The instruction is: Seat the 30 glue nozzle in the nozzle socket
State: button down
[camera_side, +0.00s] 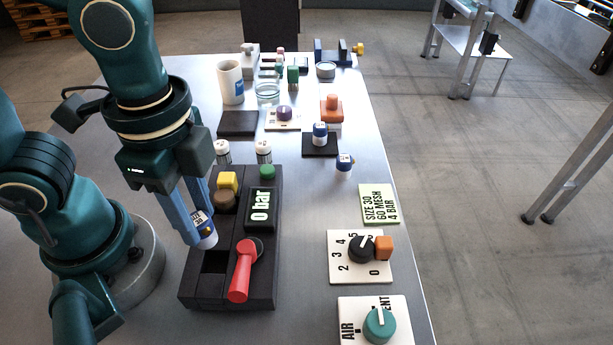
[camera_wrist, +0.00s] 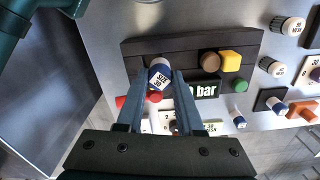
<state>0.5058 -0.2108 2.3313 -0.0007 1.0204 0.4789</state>
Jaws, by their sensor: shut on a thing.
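My gripper (camera_side: 200,226) is shut on a white and blue nozzle (camera_side: 208,240) with a printed label, the 30 glue nozzle. The wrist view shows the nozzle (camera_wrist: 160,73) between the fingertips, somewhat tilted, its label partly readable with a 30. In the side view it is over the left part of a black fixture (camera_side: 268,294), just behind a dark square recess (camera_side: 214,262) that looks like the nozzle socket. The nozzle's lower end seems above the fixture; I cannot tell whether it touches. The fingers cover part of it.
A red lever (camera_side: 241,275) stands right of the recess. Behind are a 0 bar display (camera_side: 262,209), brown knob (camera_side: 225,199) and yellow block (camera_side: 228,181). Two more blue and white nozzles (camera_side: 344,166) (camera_side: 320,133) stand farther back. A pressure dial (camera_side: 361,249) and air valve (camera_side: 380,324) sit right.

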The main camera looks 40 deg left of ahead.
aim_at(208, 247)
jog(key=shift+s+d+f, duration=0.25)
jog(key=shift+d+f, duration=0.3)
jog(key=shift+d, duration=0.15)
jog(key=shift+f, duration=1.9)
jog(key=shift+f, duration=0.1)
jog(key=c, duration=0.5)
grip_release()
jog(key=shift+c, duration=0.2)
notch_tip(208, 247, up, 12)
jog(key=shift+f, duration=0.1)
jog(key=shift+w+a, duration=0.15)
jog(key=w+a+f+n+t, duration=0.1)
jog(key=w+a+n+t, duration=0.3)
jog(key=a+n, duration=0.4)
jog(key=n+t, duration=0.1)
jog(key=n, duration=0.2)
jog(key=shift+w+f+t, duration=0.3)
jog(key=shift+f, duration=0.05)
